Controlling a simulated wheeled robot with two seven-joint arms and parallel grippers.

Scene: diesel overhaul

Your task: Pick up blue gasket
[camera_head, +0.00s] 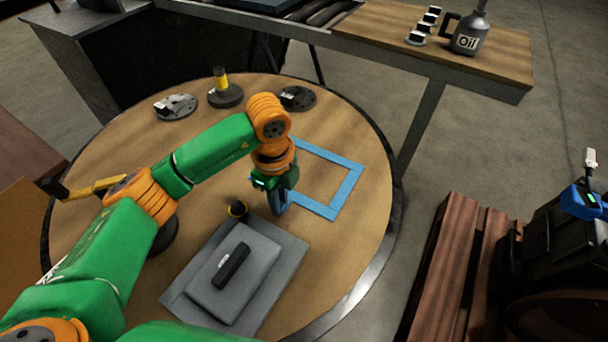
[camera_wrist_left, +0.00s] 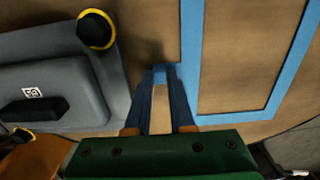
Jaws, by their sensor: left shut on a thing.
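The blue gasket (camera_head: 347,187) is a thin rectangular frame lying on the round wooden table. Its left part is partly hidden behind my left arm in the head view. My left gripper (camera_head: 279,206) points down at the gasket's near left side and is shut on it. In the left wrist view, the fingertips of my left gripper (camera_wrist_left: 162,76) meet a short blue tab beside the long strip of the gasket (camera_wrist_left: 190,62). The gasket looks flat on the tabletop. My right gripper is not in view.
A black knob with a yellow ring (camera_head: 238,209) stands close by. Several dark round parts sit at the table's back. The table's right side is clear.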

